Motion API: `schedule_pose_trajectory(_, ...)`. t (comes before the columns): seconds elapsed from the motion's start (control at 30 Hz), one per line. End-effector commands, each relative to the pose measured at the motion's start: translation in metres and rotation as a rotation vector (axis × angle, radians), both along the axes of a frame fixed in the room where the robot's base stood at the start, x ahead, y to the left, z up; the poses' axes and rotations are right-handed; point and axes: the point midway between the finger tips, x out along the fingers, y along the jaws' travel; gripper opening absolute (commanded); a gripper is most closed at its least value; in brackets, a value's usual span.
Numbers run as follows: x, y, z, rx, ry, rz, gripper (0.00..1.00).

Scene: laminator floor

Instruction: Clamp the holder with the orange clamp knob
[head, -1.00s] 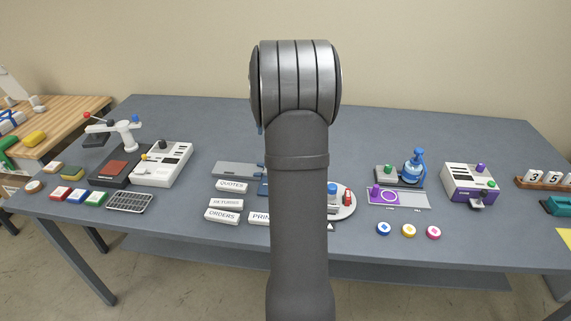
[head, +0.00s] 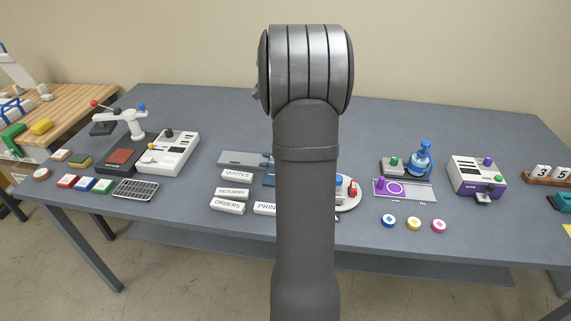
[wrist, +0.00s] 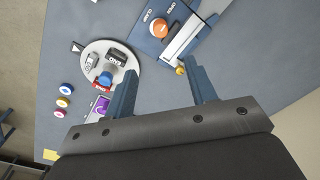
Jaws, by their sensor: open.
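The orange clamp knob (wrist: 158,29) shows in the wrist view, on a blue fixture (wrist: 142,41) marked with small lettering that seems to read OPEN and CLAMP. A pale straight bar (wrist: 183,38), perhaps the holder, lies beside the knob on the same fixture. A small yellow ball-like end (wrist: 180,70) shows near my right-hand fingertip. My gripper (wrist: 160,82) is open and empty, with the knob beyond the gap between its fingers. I cannot tell its height above the table. In the head view my arm hides the gripper, the knob and most of the fixture.
A round plate (wrist: 124,75) with a blue knob (wrist: 106,77) and red block stands left of my gripper in the wrist view. Label blocks (head: 237,175) lie left of my arm in the head view. A purple-and-white machine (head: 475,177) stands right. The table's back strip (head: 220,108) is clear.

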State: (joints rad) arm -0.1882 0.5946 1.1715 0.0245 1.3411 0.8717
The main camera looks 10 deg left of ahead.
Motion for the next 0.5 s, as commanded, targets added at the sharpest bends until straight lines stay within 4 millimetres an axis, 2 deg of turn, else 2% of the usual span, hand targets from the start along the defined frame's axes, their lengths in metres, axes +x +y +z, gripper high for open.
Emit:
schedule_pose_trajectory(0.1, -0.001, 0.0, -0.002, 0.005, 0.0, -0.078, 0.51)
schedule_pose_trajectory(0.27, -0.001, 0.0, -0.013, 0.006, 0.0, -0.101, 0.51)
schedule_pose_trajectory(0.37, -0.001, 0.001, -0.028, 0.006, 0.002, -0.099, 0.51)
schedule_pose_trajectory(0.5, 0.0, 0.002, -0.059, 0.006, 0.003, -0.098, 0.51)
